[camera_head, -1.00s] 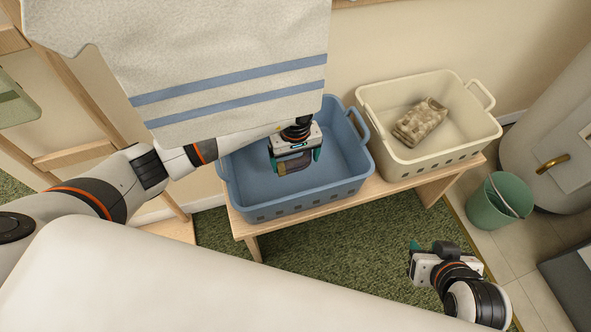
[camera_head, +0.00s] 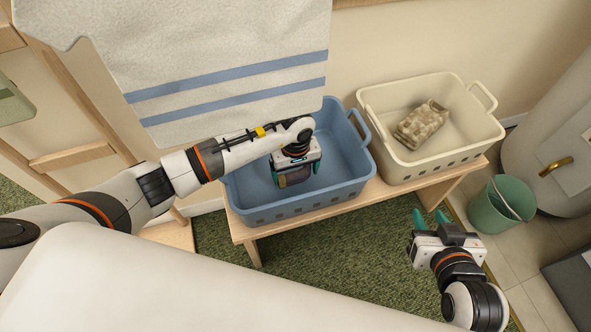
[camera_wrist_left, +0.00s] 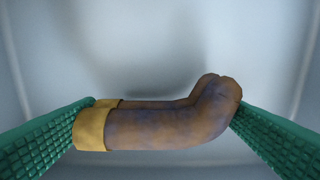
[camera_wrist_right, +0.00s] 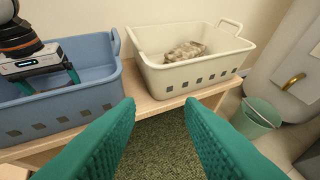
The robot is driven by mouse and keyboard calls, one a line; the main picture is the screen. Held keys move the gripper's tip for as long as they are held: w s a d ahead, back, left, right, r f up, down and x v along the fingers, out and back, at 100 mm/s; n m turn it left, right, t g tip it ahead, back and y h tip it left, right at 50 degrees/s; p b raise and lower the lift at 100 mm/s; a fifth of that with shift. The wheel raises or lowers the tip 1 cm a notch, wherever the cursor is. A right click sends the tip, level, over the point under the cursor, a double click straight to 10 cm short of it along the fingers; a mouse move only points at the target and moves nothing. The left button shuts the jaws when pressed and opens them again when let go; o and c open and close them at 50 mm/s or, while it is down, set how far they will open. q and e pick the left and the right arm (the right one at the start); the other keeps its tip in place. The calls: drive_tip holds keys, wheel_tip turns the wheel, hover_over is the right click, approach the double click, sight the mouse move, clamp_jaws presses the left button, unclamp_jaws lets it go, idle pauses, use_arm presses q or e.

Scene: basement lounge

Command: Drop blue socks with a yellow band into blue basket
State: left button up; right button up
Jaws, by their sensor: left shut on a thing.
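My left gripper (camera_head: 297,180) points down inside the blue basket (camera_head: 245,194), within its walls. It is shut on the sock pair (camera_wrist_left: 165,125), which lies across between the two green fingers in the left wrist view. The socks look mottled blue and brown, with a yellow band (camera_wrist_left: 90,128) at the left end. In the head view the socks (camera_head: 294,177) are mostly covered by the gripper. The pale basket interior lies behind them in the left wrist view; I cannot tell whether they touch its floor. My right gripper (camera_head: 431,217) is open and empty, in front of the bench.
A cream basket (camera_head: 437,150) with a patterned tan cloth (camera_head: 422,124) stands to the right on the same wooden bench (camera_head: 320,214). A white towel with blue stripes (camera_head: 230,60) hangs behind the left arm. A green bucket (camera_head: 494,207) stands at the right.

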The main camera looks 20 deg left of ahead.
sight(295, 171)
use_arm(q)
drive_tip(key=shift+f, duration=0.2)
drive_tip(key=shift+f+b, duration=0.3)
drive_tip(key=shift+b, duration=0.15)
use_arm(e)
drive_tip(key=shift+w+a+r+t+y, duration=0.2)
drive_tip(key=shift+w+a+r+t, duration=0.1)
drive_tip(key=shift+w+r+t, duration=0.45)
drive_tip(key=shift+w+a+r+t+y, duration=0.25)
drive_tip(key=shift+w+r+t, duration=0.15)
drive_tip(key=shift+r, duration=0.5)
use_arm(q)
drive_tip(key=o, duration=0.7)
